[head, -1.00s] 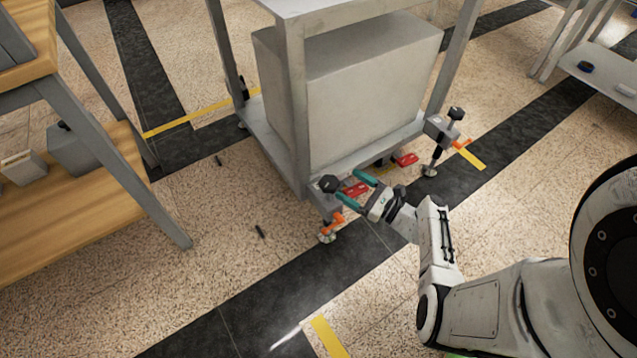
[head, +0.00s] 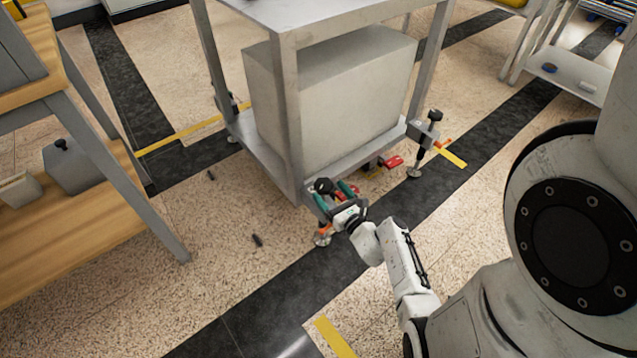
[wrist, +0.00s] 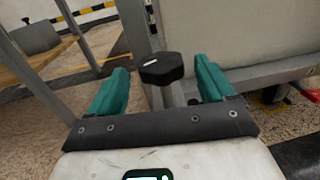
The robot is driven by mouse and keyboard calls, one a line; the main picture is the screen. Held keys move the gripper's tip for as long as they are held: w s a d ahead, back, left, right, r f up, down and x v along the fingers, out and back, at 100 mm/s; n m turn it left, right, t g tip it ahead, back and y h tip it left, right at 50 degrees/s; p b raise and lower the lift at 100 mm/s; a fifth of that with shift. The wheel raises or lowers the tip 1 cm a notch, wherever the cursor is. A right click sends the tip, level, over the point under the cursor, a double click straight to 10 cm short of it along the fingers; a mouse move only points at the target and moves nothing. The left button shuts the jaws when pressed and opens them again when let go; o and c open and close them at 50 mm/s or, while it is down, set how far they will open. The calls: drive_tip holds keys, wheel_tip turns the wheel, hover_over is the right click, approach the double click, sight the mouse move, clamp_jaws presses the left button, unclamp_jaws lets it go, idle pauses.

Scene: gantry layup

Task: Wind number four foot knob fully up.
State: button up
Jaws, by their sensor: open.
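A black foot knob (head: 324,186) sits at the near corner of the grey cart (head: 295,120), above a round levelling foot (head: 322,239) with an orange part. The knob also shows in the wrist view (wrist: 161,68), between and slightly beyond my two teal fingers. My gripper (head: 334,191) is open, with one finger on each side of the knob and a gap to each in the wrist view. I cannot read a number on this foot. Another black knob (head: 435,115) stands at the right corner, with its foot (head: 414,172) on the floor.
A large pale box (head: 340,95) fills the cart's lower shelf. A red pedal (head: 394,162) shows under the right edge. A wooden bench (head: 110,225) stands at left. Small dark pieces (head: 257,240) lie on the floor. Floor in front of the cart is open.

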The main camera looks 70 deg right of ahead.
sight(320, 180)
drive_tip(key=b+x, duration=0.1)
drive_tip(key=x, duration=0.5)
drive_tip(key=shift+w+d, duration=0.1)
drive_tip(key=shift+w, duration=0.05)
drive_tip(key=c, duration=1)
drive_tip(key=shift+n+t+y, duration=0.4)
drive_tip(key=shift+y, duration=0.1)
